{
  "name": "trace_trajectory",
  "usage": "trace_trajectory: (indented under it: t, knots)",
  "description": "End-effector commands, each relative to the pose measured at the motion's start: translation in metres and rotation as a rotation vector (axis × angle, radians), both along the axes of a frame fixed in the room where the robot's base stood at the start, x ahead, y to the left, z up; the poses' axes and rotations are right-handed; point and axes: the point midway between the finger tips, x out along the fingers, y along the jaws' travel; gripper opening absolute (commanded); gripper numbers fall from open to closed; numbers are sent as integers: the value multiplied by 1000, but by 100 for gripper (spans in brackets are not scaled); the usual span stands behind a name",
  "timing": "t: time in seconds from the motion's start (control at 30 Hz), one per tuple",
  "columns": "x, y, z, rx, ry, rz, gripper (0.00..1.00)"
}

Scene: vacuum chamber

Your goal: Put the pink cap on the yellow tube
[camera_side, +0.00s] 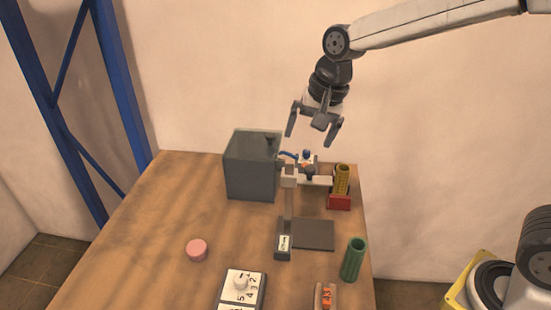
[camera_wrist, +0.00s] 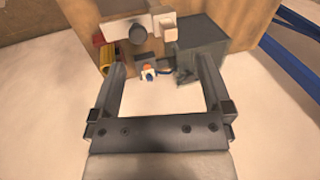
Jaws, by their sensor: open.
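The pink cap (camera_side: 197,250) lies on the left part of the wooden table in the side view, with nothing on it. The yellow tube (camera_side: 342,180) stands upright in a red holder (camera_side: 339,202) at the table's back right. It also shows in the wrist view (camera_wrist: 107,58), at the upper left. My gripper (camera_side: 311,142) is open and empty, high above the back of the table. In the wrist view its two fingers (camera_wrist: 162,80) are wide apart with nothing between them. The pink cap is not in the wrist view.
A grey box (camera_side: 252,167) stands at the table's back left. A stand (camera_side: 284,225) with a flat dark base plate is in the middle. A green tube (camera_side: 354,260) stands at the right edge. A white numbered dial panel (camera_side: 240,288) is at the front. The table's left part is mostly clear.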

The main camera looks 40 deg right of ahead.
Motion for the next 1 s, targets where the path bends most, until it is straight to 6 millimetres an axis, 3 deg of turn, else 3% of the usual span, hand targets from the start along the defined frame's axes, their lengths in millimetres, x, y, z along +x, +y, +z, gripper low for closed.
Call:
trace_trajectory:
  t: [0.2,0.5,0.7,1.0]
  knots:
    - [42,45,-1,113,65,-258,100]
    - [86,113,-10,254,189,-612,100]
    - [102,148,-17,316,262,-791,100]
    - [113,179,-25,360,333,-943,100]
